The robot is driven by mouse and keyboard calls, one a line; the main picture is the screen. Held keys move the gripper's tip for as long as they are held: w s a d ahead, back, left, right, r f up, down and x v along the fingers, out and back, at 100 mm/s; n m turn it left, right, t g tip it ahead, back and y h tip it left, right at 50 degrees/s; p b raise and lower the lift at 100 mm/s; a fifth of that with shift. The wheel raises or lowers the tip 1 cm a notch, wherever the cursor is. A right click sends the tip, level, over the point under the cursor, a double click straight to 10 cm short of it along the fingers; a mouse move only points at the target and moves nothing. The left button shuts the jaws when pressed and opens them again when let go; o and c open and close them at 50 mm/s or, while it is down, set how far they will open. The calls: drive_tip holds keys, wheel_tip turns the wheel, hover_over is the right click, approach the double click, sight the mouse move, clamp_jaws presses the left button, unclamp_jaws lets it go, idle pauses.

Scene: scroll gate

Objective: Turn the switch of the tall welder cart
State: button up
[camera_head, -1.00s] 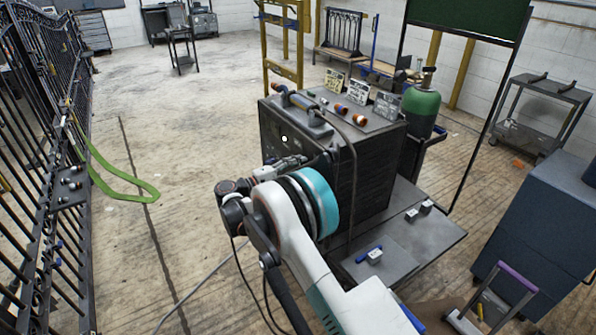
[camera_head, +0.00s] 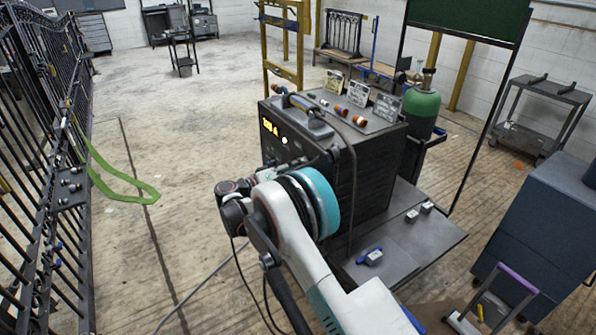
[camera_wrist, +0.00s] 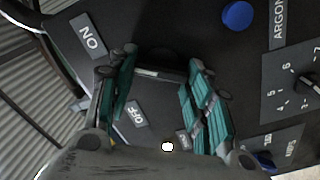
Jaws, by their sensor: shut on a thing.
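The tall welder cart (camera_head: 370,165) is a dark box with its front panel turned to the left in the head view. In the wrist view its panel (camera_wrist: 200,30) carries an ON label (camera_wrist: 90,37) and an OFF label (camera_wrist: 133,114). A dark switch (camera_wrist: 162,62) sits between the teal-padded fingers of my gripper (camera_wrist: 163,82), which is shut on it. In the head view my gripper (camera_head: 290,166) is at the front panel, partly hidden by my wrist. An amber display (camera_head: 269,125) glows on the panel.
A dial (camera_wrist: 306,84) and blue knob (camera_wrist: 238,15) are nearby on the panel. Several small things and cards lie on the cart top. A green gas cylinder (camera_head: 421,108) stands behind.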

drive_tip(key=shift+f+m, duration=0.1)
drive_tip(key=shift+m, duration=0.4)
drive_tip(key=shift+o, duration=0.2)
drive_tip(key=o, duration=1)
drive_tip(key=shift+o, duration=0.2)
drive_tip(key=v, duration=1.2)
